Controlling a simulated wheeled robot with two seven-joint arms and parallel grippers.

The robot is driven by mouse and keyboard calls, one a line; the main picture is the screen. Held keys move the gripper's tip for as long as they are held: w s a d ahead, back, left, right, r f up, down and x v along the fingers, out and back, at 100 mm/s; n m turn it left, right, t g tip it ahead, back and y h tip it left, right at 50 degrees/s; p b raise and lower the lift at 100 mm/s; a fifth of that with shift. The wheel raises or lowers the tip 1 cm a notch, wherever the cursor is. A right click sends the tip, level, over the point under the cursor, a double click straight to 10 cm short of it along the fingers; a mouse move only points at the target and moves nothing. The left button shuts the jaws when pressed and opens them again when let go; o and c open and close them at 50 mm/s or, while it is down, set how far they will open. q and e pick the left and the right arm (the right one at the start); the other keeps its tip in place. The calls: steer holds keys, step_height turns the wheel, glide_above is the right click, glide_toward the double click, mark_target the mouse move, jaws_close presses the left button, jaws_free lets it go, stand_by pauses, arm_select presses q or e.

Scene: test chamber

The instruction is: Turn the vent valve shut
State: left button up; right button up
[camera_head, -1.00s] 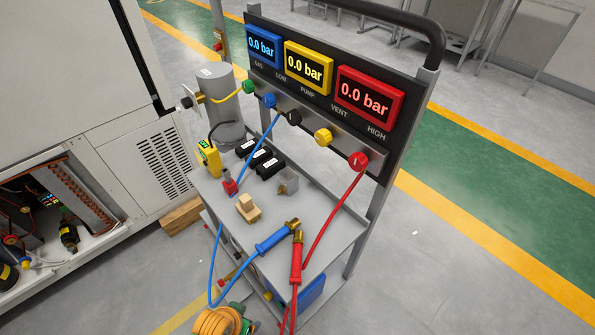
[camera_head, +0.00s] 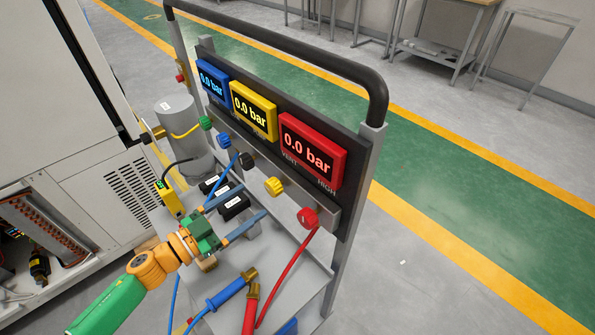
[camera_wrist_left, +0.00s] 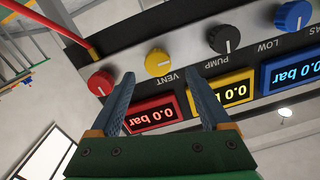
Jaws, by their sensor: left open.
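The vent valve is a yellow knob (camera_head: 274,186) on the sloped grey manifold strip under the gauges. It also shows in the wrist view (camera_wrist_left: 158,62), by the upside-down VENT label, with a dark mark on its face. My left gripper (camera_head: 254,199) is open and empty, its two blue fingers pointing at the manifold. In the wrist view the knob appears between and beyond the fingertips (camera_wrist_left: 160,75), not visibly touched. My right gripper is out of view.
Beside the vent knob are a black pump knob (camera_head: 247,160) and a red high knob (camera_head: 308,217) with a red hose. The blue, yellow and red gauges (camera_head: 312,150) read 0.0 bar. Below, the cart top (camera_head: 303,277) holds black blocks and hose ends.

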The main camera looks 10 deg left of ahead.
mark_target(269, 189)
arm_select(q)
steer(key=shift+w+d+h, duration=0.3)
steer(key=shift+w+d, duration=0.2)
steer(key=shift+d, duration=0.05)
steer(key=shift+w+d+r+p, duration=0.5)
steer(key=shift+w+d, duration=0.2)
steer(key=shift+w, duration=0.15)
steer(key=shift+f+x, duration=0.2)
steer(key=shift+x, duration=0.85)
steer(key=shift+w+d+f, duration=0.15)
steer(key=shift+w+d, duration=0.1)
steer(key=shift+w, duration=0.05)
steer(key=shift+s+a, duration=0.15)
steer(key=shift+s, duration=0.05)
steer(key=c, duration=0.4)
jaws_close()
steer(key=shift+m, duration=0.3)
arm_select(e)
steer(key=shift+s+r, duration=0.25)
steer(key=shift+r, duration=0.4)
